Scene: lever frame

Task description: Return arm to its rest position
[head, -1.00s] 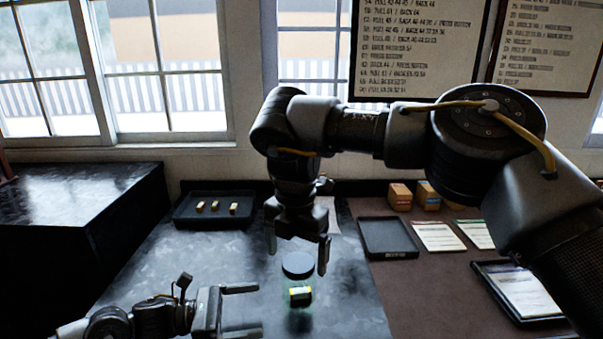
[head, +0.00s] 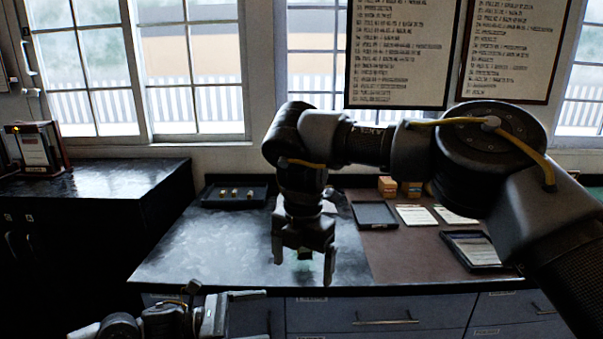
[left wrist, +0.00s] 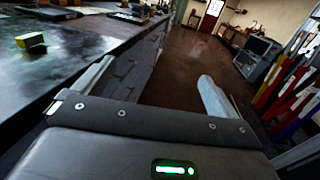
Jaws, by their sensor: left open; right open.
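My right arm (head: 378,145) reaches in from the right, and its gripper (head: 303,270) points down, jaws apart, in front of the dark counter (head: 215,255). My left gripper (head: 250,315) is low in the head view, in front of the drawers, with its fingers pointing right. It is open and empty in the left wrist view (left wrist: 150,95). A yellow and black block (left wrist: 31,42) is on the counter there, apart from the left fingers. In the head view the right gripper mostly hides that spot; only a faint greenish patch shows between its fingers.
A black tray with small pieces (head: 235,193), an empty tray (head: 375,215), orange boxes (head: 388,186) and papers (head: 416,215) are on the counter. Drawers (head: 370,315) are below its front edge. The left wrist view shows open floor (left wrist: 195,65) and coloured bars (left wrist: 290,95) at right.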

